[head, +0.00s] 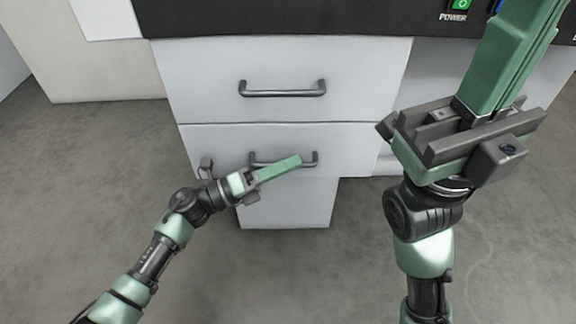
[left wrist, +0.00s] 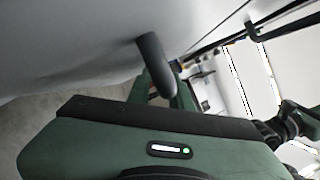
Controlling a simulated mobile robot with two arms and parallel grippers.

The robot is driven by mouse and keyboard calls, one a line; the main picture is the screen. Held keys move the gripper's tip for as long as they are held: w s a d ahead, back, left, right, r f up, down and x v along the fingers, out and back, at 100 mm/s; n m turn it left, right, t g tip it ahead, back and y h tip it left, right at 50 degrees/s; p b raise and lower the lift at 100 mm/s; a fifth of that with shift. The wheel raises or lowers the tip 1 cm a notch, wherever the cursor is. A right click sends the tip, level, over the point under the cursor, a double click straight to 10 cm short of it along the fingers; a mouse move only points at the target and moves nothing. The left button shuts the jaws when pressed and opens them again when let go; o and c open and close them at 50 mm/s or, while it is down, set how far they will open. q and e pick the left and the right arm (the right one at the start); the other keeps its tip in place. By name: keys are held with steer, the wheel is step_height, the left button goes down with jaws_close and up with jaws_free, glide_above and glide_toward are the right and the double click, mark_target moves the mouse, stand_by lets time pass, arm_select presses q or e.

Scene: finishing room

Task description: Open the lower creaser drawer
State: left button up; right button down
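The lower drawer (head: 220,142) of the white cabinet appears flush with the front in the head view. Its dark bar handle (head: 312,158) is partly hidden by my left gripper (head: 298,161). My left gripper's green fingers lie across the middle of this handle. In the left wrist view, a dark rounded handle end (left wrist: 155,62) shows right at the green fingers (left wrist: 183,97); whether they are closed around the bar I cannot tell. My right gripper (head: 532,10) is raised at the upper right, its green fingers together, with nothing seen between them.
The upper drawer (head: 200,80) with its own bar handle (head: 283,92) is directly above, closed. A black panel with a green power switch (head: 461,5) runs above it. A narrower pale block (head: 290,208) stands below the lower drawer. The grey floor (head: 90,170) is clear on the left.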

arm_select(q)
jaws_close()
stand_by(1.4)
